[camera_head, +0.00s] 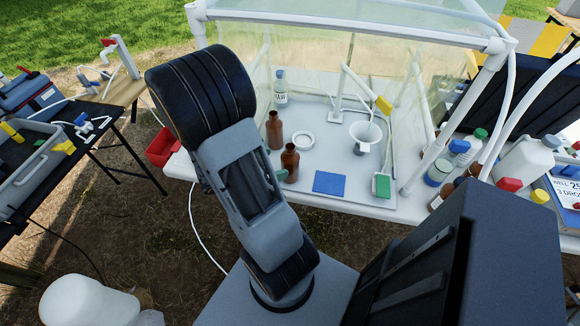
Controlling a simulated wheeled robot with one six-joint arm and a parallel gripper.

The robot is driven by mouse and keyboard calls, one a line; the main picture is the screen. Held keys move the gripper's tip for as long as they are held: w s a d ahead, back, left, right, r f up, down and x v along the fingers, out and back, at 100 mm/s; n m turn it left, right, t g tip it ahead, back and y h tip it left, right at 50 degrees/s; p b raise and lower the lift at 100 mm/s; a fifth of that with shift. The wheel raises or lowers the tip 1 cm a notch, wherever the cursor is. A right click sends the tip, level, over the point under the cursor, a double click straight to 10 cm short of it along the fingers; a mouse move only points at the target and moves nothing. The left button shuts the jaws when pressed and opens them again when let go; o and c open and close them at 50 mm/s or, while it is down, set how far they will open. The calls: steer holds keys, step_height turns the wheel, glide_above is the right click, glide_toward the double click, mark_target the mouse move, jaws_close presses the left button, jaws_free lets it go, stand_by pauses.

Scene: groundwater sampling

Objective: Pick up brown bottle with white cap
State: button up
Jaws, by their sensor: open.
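Two brown bottles stand on the white table left of centre: one farther back (274,131) and one nearer (290,163). Neither shows a white cap on its neck. A round white ring-shaped piece (302,140) lies beside them. More brown glass (441,195) shows among the crowded bottles at the right, partly hidden, and I cannot tell its cap. My arm rises in front of the table's left part. My gripper is not clearly visible; the arm's own links hide that area.
A clear-walled, white-framed enclosure covers the white table (385,214). A blue mat (329,183), white funnel (365,135) and clear bottle (281,87) are there. Capped bottles and a white jug (524,160) crowd the right. A red bin (162,147) hangs at the left edge.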

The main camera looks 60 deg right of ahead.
mark_target(290, 162)
steer(key=shift+b+x, duration=0.3)
steer(key=shift+x, duration=3.1)
steer(key=shift+s+a+f, duration=0.1)
steer(key=shift+a+f, duration=0.05)
steer(key=c, duration=1.2)
